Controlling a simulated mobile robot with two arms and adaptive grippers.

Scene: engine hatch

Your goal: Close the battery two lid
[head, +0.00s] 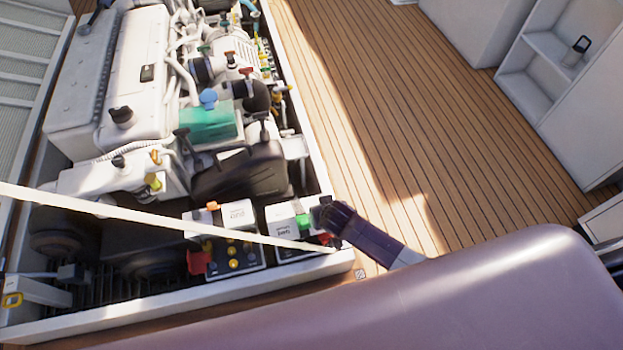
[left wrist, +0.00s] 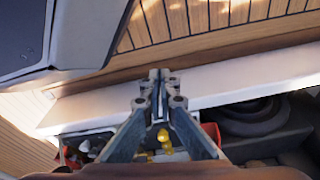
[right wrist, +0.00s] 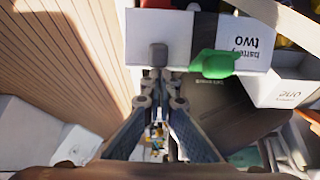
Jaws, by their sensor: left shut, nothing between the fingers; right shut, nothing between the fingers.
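The battery two lid (head: 283,232) is a white panel with a green tab (head: 302,220), at the hatch's lower right corner. It looks raised, with a dark part of the battery showing below it. In the right wrist view the lid (right wrist: 160,30) fills the top, its lettering upside down, with the green tab (right wrist: 215,64) on its edge. My right gripper (right wrist: 158,65) is shut and empty, its tips at the lid's edge; contact is unclear. It also shows in the head view (head: 322,212). My left gripper (left wrist: 160,85) is shut and empty above the hatch rim.
The battery one lid (head: 237,213), with an orange tab, stands left of battery two. Yellow caps (head: 234,250) and a red terminal cover (head: 198,262) are below it. A pale bar (head: 130,213) crosses the hatch. The engine (head: 120,80) lies behind; the deck (head: 400,120) is clear.

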